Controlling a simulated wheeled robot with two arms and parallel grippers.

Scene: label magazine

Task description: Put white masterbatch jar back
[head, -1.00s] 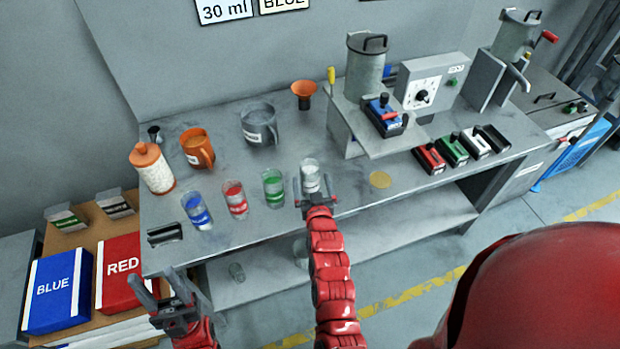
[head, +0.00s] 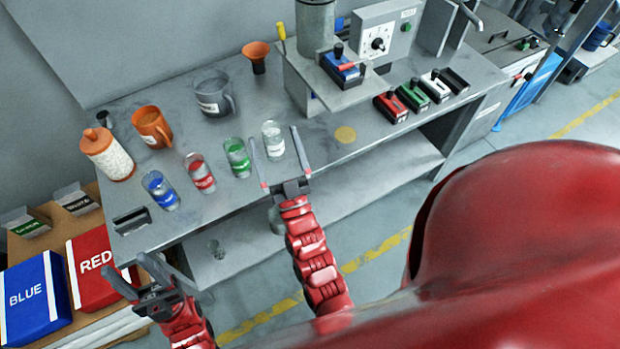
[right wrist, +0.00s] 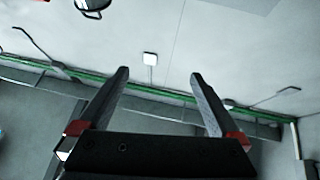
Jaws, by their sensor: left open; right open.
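The white masterbatch jar (head: 273,140), a clear cup with pale contents, stands upright on the bench at the right end of a row of jars. My right gripper (head: 272,133) is open at the bench's front edge. Its fingers point up and lie on either side of the jar in the head view; I cannot tell the depth between them. The right wrist view shows the open fingers (right wrist: 160,75) with nothing between them and the ceiling beyond. My left gripper (head: 125,262) is open and empty, in front of the bench at lower left.
Green (head: 237,157), red (head: 200,173) and blue (head: 160,190) jars stand to the left. Behind are a grey jug (head: 210,97), an orange jug (head: 152,127) and an orange funnel (head: 257,56).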

